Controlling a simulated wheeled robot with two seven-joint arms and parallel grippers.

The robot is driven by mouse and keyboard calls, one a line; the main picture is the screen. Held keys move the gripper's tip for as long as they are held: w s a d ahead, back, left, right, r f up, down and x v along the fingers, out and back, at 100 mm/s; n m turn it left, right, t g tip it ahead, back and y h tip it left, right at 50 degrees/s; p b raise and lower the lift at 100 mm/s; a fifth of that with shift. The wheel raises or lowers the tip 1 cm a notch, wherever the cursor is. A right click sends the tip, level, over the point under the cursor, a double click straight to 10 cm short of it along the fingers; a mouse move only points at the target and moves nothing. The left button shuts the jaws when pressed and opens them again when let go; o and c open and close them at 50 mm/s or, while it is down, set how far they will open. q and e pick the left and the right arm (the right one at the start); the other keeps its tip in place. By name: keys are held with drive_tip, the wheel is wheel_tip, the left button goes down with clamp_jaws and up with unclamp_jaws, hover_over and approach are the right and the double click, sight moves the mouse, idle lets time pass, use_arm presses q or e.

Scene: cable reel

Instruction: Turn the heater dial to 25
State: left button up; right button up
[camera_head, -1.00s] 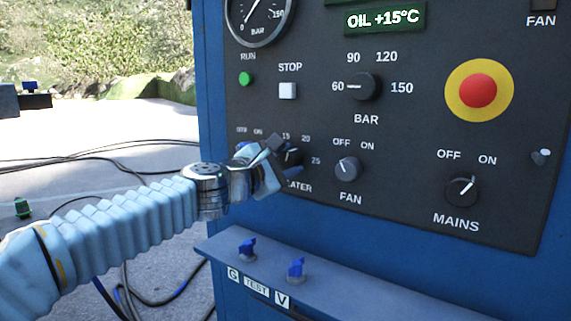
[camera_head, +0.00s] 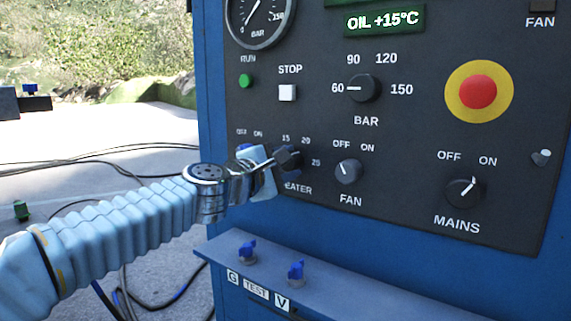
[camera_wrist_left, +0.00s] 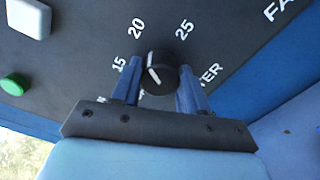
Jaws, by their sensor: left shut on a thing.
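The heater dial (camera_head: 289,157) is a small black knob at the lower left of the dark panel, partly covered by my left gripper in the head view. In the left wrist view the dial (camera_wrist_left: 162,72) shows fully from the front. Its white mark points roughly toward the 20, with 15 and 25 to either side. My left gripper (camera_head: 280,160) has its blue fingers on both sides of the dial and is shut on it; the fingers (camera_wrist_left: 158,82) also show in the left wrist view. My right gripper is out of view.
The fan dial (camera_head: 348,171) is close to the right of the heater dial. The bar dial (camera_head: 363,88), mains dial (camera_head: 463,192), red emergency button (camera_head: 478,92) and white stop button (camera_head: 287,92) share the panel. A blue ledge (camera_head: 390,288) with two blue valves juts out below.

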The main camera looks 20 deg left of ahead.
use_arm(q)
drive_tip(key=o, duration=1.1)
drive_tip(key=shift+d, duration=0.1)
drive_tip(key=shift+c, duration=0.2)
drive_tip(key=v, duration=1.3)
drive_tip(key=shift+s+b, duration=0.4)
